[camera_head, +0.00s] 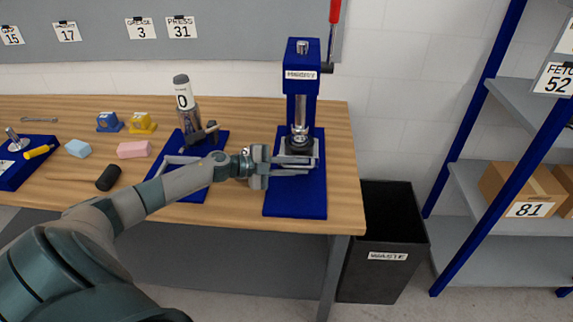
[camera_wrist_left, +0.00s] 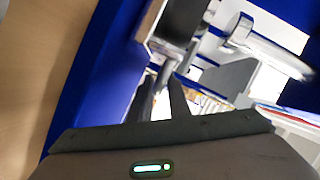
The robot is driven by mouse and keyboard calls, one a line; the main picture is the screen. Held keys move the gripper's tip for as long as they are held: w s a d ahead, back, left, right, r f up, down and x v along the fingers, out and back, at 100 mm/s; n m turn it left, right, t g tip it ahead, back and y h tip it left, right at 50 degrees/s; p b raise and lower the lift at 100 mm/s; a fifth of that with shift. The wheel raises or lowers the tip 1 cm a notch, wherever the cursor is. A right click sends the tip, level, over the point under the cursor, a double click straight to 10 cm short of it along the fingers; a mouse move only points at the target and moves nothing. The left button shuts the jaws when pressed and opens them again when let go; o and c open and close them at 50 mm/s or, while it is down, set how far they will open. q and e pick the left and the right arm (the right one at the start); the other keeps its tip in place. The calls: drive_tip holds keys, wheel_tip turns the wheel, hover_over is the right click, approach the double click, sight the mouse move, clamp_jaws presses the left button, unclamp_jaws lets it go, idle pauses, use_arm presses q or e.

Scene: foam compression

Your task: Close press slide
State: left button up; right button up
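The blue press (camera_head: 303,95) stands near the right end of the bench, with a vertical silver ram and a red-handled lever (camera_head: 334,12). Its slide (camera_head: 306,160) is the grey part low at the front, under the ram; my left gripper partly hides it. My left gripper (camera_head: 290,163) reaches in from the left and is at the slide. In the left wrist view, my two dark fingers (camera_wrist_left: 162,92) are slightly apart, with a pale metal part at or between their tips. Whether they grip it is unclear. My right gripper is out of view.
A second blue base with a labelled cylinder (camera_head: 183,95) stands left of the press, behind my forearm. Foam blocks, including a pink one (camera_head: 134,149), and a black cylinder (camera_head: 109,177) lie further left. A waste bin (camera_head: 385,270) stands off the bench's right edge.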

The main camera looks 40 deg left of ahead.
use_arm(q)
drive_tip(key=shift+a, duration=0.15)
drive_tip(key=shift+s+a, duration=0.2)
drive_tip(key=shift+s, duration=0.05)
drive_tip(key=b+v, duration=0.4)
drive_tip(key=v, duration=0.4)
drive_tip(key=shift+s+a, duration=0.15)
drive_tip(key=shift+s, duration=0.15)
drive_tip(key=shift+v, duration=1.25)
drive_tip(key=shift+r, duration=0.2)
